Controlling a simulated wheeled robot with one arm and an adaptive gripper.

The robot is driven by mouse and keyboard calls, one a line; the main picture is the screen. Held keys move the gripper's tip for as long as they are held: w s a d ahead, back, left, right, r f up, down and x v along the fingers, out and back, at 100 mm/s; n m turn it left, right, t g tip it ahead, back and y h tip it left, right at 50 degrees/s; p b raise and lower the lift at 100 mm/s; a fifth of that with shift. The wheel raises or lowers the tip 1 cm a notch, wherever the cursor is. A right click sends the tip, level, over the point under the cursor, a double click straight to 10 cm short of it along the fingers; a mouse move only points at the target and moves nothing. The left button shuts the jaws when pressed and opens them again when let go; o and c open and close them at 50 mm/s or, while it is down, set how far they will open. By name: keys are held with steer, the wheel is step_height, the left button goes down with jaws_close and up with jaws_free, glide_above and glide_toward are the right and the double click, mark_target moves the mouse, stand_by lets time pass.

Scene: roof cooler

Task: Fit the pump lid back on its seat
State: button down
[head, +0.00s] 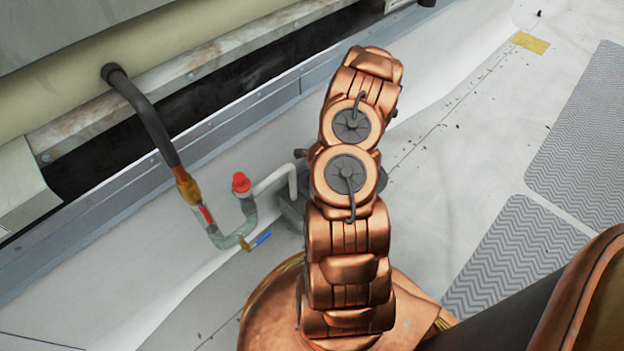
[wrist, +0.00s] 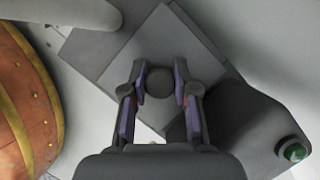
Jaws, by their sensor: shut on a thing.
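In the wrist view my gripper (wrist: 161,86) has its two fingers closed around a dark round knob (wrist: 158,80). The knob stands on a flat grey square plate, the pump lid (wrist: 150,50), which is turned cornerwise in the picture. A dark grey pump body (wrist: 245,125) with a green button shows beside and under the lid at lower right. I cannot tell whether the lid touches it, and the seat is hidden. In the head view my arm covers the gripper and lid; part of the grey pump body (head: 291,213) shows left of the arm.
A pipe with a red cap (head: 241,183) and a blue-handled valve (head: 258,241) stands left of the pump, joined to a dark hose (head: 150,120). A wall ledge runs behind. Grey ribbed mats (head: 520,255) lie right, with bare floor between.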

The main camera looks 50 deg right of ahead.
steer(key=c, duration=0.8)
jaws_free()
steer(key=shift+o, duration=0.2)
steer(key=o, duration=0.4)
steer(key=shift+o, duration=0.2)
steer(key=shift+r+p, duration=2.9)
steer(key=shift+r, duration=0.1)
steer(key=shift+s, duration=0.1)
